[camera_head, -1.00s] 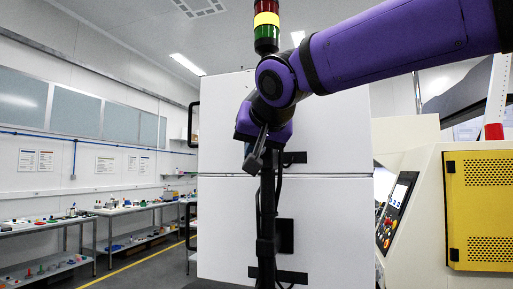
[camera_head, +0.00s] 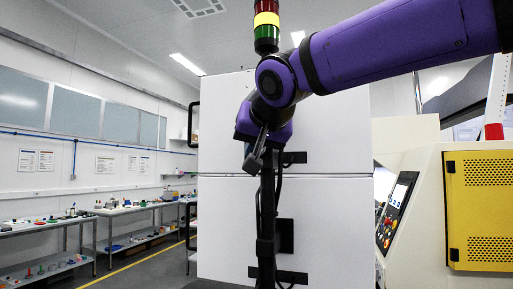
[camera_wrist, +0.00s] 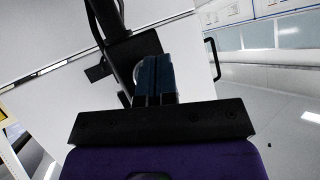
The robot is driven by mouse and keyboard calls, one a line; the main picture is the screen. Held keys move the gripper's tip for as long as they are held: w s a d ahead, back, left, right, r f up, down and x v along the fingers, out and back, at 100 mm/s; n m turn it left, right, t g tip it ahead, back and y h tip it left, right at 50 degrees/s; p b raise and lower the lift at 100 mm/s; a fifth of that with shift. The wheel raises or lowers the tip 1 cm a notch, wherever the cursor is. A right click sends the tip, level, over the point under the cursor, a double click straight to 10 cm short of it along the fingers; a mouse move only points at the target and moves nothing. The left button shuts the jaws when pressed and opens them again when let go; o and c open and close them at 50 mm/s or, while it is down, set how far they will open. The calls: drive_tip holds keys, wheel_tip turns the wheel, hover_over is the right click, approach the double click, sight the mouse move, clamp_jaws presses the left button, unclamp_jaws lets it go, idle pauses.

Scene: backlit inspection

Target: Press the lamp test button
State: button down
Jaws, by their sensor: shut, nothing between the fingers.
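My gripper (camera_wrist: 156,68) shows in the wrist view as two dark blue fingers side by side, shut with no gap to be seen. The fingers are in front of a black box (camera_wrist: 122,48) on a dark post (camera_head: 267,215). A pale round edge (camera_wrist: 138,73) shows just left of the fingers and may be the button; the fingers hide most of it. I cannot tell whether the fingers touch it. No label can be read. In the head view, my purple wrist hides the top of the post and the fingertips are not clear.
A large white cabinet (camera_head: 225,225) stands behind the post. A red, yellow and green stack light (camera_head: 266,27) is above it. At right is a machine with a button panel (camera_head: 393,213) and yellow door (camera_head: 485,205). Workbenches (camera_head: 120,208) line the left wall.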

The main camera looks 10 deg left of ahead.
drive_tip(key=shift+w, duration=0.1)
idle(0.5)
drive_tip(key=shift+w, duration=0.3)
drive_tip(key=shift+w, duration=0.4)
idle(0.7)
drive_tip(key=shift+s, duration=0.8)
drive_tip(key=shift+s, duration=0.1)
drive_tip(key=shift+s+a, duration=0.2)
drive_tip(key=shift+s, duration=2.2)
